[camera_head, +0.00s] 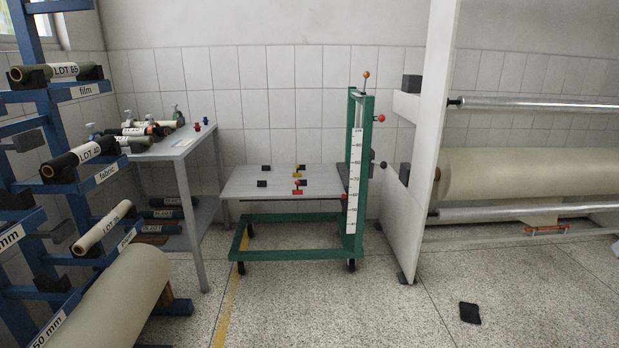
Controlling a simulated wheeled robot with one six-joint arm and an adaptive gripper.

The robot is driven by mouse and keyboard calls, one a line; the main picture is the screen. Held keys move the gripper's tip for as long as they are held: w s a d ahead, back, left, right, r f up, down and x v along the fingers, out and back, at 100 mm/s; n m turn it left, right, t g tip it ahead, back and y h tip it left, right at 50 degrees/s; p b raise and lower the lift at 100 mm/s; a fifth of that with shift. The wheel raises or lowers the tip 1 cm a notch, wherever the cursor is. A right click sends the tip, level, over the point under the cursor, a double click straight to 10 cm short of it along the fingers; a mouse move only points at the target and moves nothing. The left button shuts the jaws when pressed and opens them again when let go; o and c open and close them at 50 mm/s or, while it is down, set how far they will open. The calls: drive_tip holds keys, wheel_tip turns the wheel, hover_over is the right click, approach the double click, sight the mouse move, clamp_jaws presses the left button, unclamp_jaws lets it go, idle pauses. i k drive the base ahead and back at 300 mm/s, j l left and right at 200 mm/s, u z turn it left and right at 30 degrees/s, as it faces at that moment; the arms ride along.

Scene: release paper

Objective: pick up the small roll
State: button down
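Several rolls rest on a blue rack at the left, and I cannot tell for sure which one is the small roll. A thin cream roll labelled LOT 25 (102,227) lies on the lower tier, above a large cream roll (118,298). A dark roll labelled LOT 40 (80,156) lies on the fabric tier. A dark green roll labelled LOT 65 (57,73) lies on the film tier. More short rolls (140,131) lie on the grey table behind. My gripper is not in view.
The blue rack (72,215) has protruding arms. A grey table (185,142) stands behind it. A green-framed trolley (290,232) with a flat platform stands mid-room. A white panel and a machine with a wide roll (530,172) are at right. A dark object (469,313) lies on open floor.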

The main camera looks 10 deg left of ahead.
sight(52, 169)
drive_tip(key=i, duration=2.25)
drive_tip(key=i+u, duration=0.25)
drive_tip(key=u, duration=0.2)
drive_tip(key=i+l+u, duration=0.1)
drive_tip(key=u, duration=0.4)
drive_tip(key=i+l+u, duration=0.25)
drive_tip(key=u, duration=1.8)
